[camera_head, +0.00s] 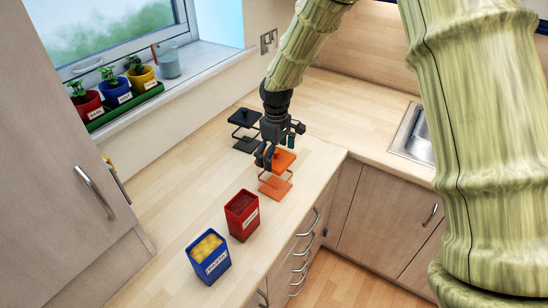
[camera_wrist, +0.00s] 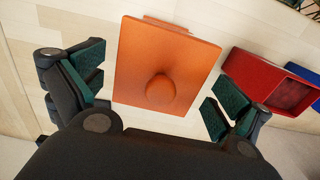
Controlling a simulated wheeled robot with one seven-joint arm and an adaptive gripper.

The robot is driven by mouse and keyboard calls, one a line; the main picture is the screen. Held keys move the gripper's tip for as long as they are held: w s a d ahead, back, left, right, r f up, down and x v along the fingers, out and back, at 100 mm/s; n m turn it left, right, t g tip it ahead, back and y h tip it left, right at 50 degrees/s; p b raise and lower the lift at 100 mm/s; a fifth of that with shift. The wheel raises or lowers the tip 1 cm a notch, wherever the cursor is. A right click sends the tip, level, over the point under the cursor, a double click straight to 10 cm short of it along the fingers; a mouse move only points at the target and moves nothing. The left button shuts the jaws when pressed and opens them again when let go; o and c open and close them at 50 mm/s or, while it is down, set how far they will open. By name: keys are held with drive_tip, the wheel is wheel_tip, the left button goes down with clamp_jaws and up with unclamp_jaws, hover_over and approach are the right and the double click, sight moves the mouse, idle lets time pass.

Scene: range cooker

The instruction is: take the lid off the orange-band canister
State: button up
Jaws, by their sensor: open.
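The orange-band canister stands on the wooden worktop in the head view, with an orange lid (camera_head: 285,160) at the top and an orange base (camera_head: 275,187) below. Its sides look see-through or open. In the wrist view the lid (camera_wrist: 140,60) is a square plate with a round knob (camera_wrist: 161,89) on it. My gripper (camera_head: 270,156) is at the lid's height, partly hiding its left side. In the wrist view its open fingers stand left and right of the lid, apart from it. Nothing is held.
A similar dark canister (camera_head: 244,130) stands behind. A red box (camera_head: 242,215) and a blue box (camera_head: 208,258) with yellow contents stand nearer on the worktop. A sink (camera_head: 413,137) is at the right. Potted plants (camera_head: 116,90) line the windowsill.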

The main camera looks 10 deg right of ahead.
drive_tip(key=c, duration=0.8)
